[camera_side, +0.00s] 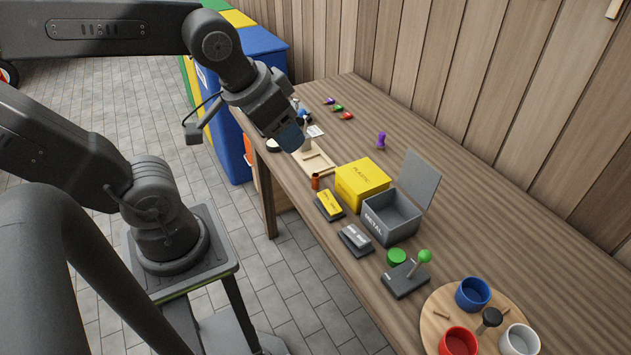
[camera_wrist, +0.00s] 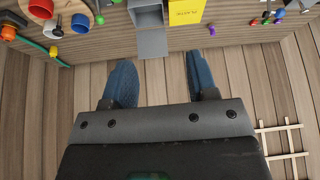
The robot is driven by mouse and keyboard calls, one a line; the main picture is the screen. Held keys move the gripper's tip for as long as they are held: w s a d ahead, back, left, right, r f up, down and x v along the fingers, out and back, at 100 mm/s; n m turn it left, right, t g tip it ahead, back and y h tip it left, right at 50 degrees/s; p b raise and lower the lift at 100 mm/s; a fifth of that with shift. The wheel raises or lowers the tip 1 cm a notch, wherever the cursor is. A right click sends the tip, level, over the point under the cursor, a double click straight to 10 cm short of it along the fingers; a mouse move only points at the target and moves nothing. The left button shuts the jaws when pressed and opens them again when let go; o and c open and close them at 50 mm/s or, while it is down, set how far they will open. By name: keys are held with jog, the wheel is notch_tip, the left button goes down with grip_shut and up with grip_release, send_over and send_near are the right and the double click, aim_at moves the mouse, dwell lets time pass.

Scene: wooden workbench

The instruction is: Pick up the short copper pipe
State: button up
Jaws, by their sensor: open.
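A small copper-coloured cylinder (camera_side: 315,182), which looks like the short copper pipe, stands near the front edge of the bench in the side view. It is just left of the yellow box and close to the corner of a pale wooden tray. I cannot make it out in the wrist view. My gripper (camera_side: 291,137) is above the far-left part of the bench, up and to the left of the pipe and apart from it. In the wrist view, its two blue fingers (camera_wrist: 160,88) are spread with nothing between them.
A yellow box marked PLASTIC (camera_side: 361,184) and an open grey METAL box (camera_side: 392,217) stand right of the pipe. The pale wooden tray (camera_side: 316,162) lies behind it. A green-knobbed lever (camera_side: 424,257) and a round board with cups (camera_side: 431,303) are nearer the camera. A plank wall borders the bench.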

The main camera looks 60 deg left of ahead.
jog(key=w+a+f+n+g+y, duration=0.2)
jog(key=w+a+f+n, duration=0.4)
jog(key=w+f, duration=0.15)
jog(key=n+g+y, duration=0.1)
jog(key=n+y, duration=0.1)
jog(key=n, duration=0.3)
send_near(315, 175)
jog(key=shift+h, duration=0.3)
jog(key=x, duration=1)
jog(key=shift+a, duration=0.2)
grip_shut()
